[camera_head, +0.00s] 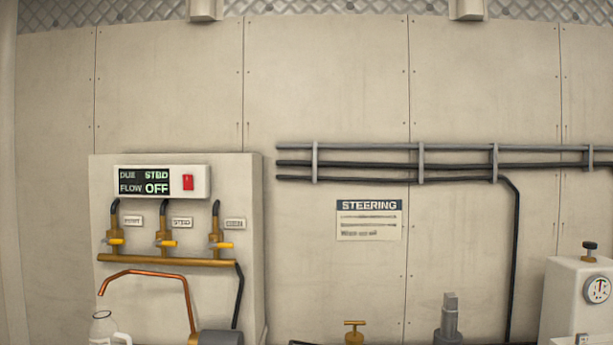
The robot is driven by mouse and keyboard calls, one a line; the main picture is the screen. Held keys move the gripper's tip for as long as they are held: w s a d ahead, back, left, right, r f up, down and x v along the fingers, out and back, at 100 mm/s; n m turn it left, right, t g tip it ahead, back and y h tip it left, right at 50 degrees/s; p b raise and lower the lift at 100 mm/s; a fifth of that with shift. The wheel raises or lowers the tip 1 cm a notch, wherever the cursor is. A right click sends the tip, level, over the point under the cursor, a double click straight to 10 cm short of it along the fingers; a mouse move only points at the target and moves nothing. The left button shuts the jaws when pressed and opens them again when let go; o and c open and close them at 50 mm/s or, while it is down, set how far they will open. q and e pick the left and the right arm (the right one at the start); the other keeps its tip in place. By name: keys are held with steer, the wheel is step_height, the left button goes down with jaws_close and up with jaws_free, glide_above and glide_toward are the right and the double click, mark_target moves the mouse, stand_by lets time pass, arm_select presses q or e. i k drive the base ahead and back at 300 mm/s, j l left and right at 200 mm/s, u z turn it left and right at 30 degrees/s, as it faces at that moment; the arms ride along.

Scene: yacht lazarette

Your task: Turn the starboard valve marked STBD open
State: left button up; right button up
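Three brass valves with yellow levers stand in a row on a brass manifold pipe (165,260) at the left. The middle valve (163,239) is below a small label (182,223) that appears to read STBD. Its yellow lever points sideways to the right, as do the levers of the left valve (113,239) and the right valve (216,241). The display (142,181) above reads DUE STBD, FLOW OFF. Neither of my grippers is in view.
A red switch (188,182) is beside the display. A copper pipe (150,273) curves over a clear jug (103,328) below the manifold. A STEERING placard (369,219) and dark pipes (380,164) are on the wall. A white gauge box (570,298) stands at right.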

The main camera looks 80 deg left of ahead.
mark_target(159, 241)
steer(key=u, duration=3.45)
